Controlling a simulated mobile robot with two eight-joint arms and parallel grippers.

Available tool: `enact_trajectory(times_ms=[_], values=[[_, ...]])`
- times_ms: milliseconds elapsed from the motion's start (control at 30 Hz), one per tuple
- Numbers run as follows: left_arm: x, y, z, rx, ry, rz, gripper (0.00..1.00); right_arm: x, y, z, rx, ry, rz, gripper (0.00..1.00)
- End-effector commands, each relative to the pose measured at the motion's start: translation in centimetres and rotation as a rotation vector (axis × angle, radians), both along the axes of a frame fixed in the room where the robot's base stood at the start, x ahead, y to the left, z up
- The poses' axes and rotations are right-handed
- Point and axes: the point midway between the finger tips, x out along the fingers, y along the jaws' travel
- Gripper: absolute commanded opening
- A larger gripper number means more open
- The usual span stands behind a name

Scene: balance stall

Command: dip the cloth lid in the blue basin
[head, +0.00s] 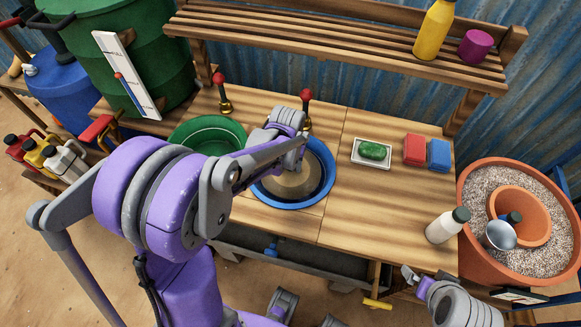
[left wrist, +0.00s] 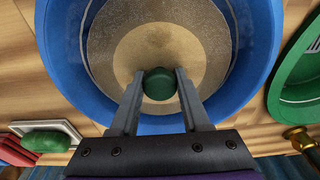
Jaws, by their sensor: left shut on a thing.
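The blue basin (head: 323,198) stands on the wooden table, and its rim also fills much of the left wrist view (left wrist: 262,55). A round tan, woven-looking disc, which I take as the cloth lid (head: 296,184), shows inside the basin; it shows again in the left wrist view (left wrist: 130,45). My left gripper (left wrist: 159,88) is over the basin, shut on a round dark green knob that appears centred on the disc. How deep the disc sits cannot be told. My right gripper (head: 417,281) is low at the table's front right, away from the basin; its jaw state is unclear.
A green basin (head: 180,140) stands close left of the blue one. To the right are a green soap on a white dish (head: 357,161), red (head: 415,150) and blue (head: 438,155) blocks, and a white bottle (head: 440,230). The table between basin and bottle is clear.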

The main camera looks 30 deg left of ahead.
Motion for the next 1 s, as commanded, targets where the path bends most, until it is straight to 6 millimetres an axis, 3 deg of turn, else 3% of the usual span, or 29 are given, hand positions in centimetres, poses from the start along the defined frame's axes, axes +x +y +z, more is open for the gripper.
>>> enact_trajectory(times_ms=[167,1000], values=[[0.0,0.0,0.5,0.0,0.0,0.0,0.02,0.1,0.0,0.4,0.0,-0.002,0.0,0.98],[0.1,0.0,7.2,0.0,-0.002,0.0,0.02,1.7,0.0,5.3,0.0,-0.032,0.0,0.98]])
